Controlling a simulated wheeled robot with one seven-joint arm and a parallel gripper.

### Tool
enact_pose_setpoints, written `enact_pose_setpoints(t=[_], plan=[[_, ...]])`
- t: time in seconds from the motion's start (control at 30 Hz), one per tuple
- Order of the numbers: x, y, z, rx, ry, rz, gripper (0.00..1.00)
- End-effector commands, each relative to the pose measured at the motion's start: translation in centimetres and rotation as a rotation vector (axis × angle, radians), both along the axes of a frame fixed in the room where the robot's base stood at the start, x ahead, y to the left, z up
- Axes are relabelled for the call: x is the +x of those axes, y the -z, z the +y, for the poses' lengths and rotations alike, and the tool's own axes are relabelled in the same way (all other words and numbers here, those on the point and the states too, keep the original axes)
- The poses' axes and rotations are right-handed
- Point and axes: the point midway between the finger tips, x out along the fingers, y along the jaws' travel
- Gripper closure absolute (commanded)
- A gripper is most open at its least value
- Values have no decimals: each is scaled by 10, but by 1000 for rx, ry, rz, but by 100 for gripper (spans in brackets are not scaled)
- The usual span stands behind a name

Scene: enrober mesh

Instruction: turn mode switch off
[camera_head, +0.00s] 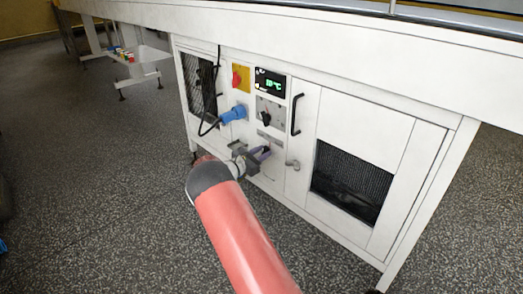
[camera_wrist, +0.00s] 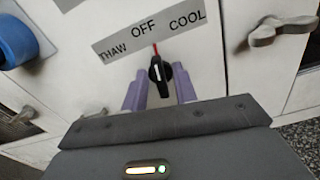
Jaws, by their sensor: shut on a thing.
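The mode switch is a small black knob (camera_wrist: 158,70) with a white line, below a grey label strip (camera_wrist: 148,33) reading THAW, OFF and COOL. A thin red mark above the knob points up at about OFF. My gripper (camera_wrist: 160,84) has its two purple fingers on either side of the knob, shut on it. In the head view my gripper (camera_head: 262,153) is at the lower part of the white cabinet's control panel, and its fingers mostly hide the knob there.
Above are a display (camera_head: 270,84), a red button on yellow (camera_head: 238,77), another black rotary switch (camera_head: 266,117) and a blue plug (camera_head: 234,114) with a black cable. A grey latch (camera_head: 293,165) and a black door handle (camera_head: 297,114) stick out to the right.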

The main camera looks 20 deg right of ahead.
Motion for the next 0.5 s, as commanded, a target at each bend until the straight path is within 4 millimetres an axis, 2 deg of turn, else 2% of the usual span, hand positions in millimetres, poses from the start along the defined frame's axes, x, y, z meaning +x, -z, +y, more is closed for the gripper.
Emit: enact_pose_setpoints(t=[0.2,0.5], plan=[[1,-1,1,-35,-1,96,94],[1,-1,0,-53,0,145,94]])
